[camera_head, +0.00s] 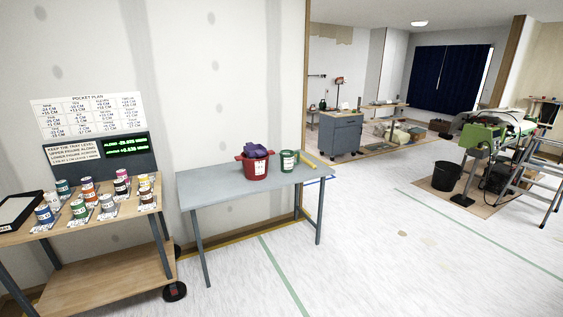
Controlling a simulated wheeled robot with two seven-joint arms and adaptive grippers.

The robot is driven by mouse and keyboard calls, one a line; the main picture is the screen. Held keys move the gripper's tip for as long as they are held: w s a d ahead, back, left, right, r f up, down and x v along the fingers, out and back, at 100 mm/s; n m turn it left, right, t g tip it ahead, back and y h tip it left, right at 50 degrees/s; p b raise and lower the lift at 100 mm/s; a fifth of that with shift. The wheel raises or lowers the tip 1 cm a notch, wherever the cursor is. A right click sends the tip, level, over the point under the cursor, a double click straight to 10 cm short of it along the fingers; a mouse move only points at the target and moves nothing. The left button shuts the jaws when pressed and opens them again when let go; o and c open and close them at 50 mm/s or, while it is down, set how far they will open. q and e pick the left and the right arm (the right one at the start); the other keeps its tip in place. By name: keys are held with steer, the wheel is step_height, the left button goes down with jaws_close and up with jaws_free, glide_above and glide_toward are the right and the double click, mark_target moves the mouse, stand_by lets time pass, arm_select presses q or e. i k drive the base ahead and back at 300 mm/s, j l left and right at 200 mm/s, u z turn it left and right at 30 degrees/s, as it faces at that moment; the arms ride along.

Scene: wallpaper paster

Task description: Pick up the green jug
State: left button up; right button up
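A green jug-like container (289,161) with a pale label stands upright near the right end of a grey-blue table (225,186). It is right beside a red bucket (256,170) with a purple cloth-like thing (255,150) in its top. I cannot tell whether the two touch. A small dark green thing (322,104) also shows on a grey cabinet in the far room, too small to make out. Neither of my grippers is in view.
A wooden cart (105,284) with several small paint cans stands at the left, close to the table. A yellow strip (310,161) lies at the table's right end. The floor (360,250) in front is clear. A green machine (482,136), black bin (446,176) and stepladder stand at right.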

mark_target(287, 156)
steer(key=i+l+u, duration=0.55)
steer(key=l, duration=0.4)
steer(key=i+l+u, duration=0.2)
steer(key=l, duration=0.15)
steer(key=l+u, duration=0.2)
steer(key=l, duration=0.15)
steer(key=i+l+u, duration=0.15)
steer(key=l, duration=0.3)
steer(key=l+u, duration=0.2)
steer(key=l, duration=0.15)
steer(key=i, duration=0.05)
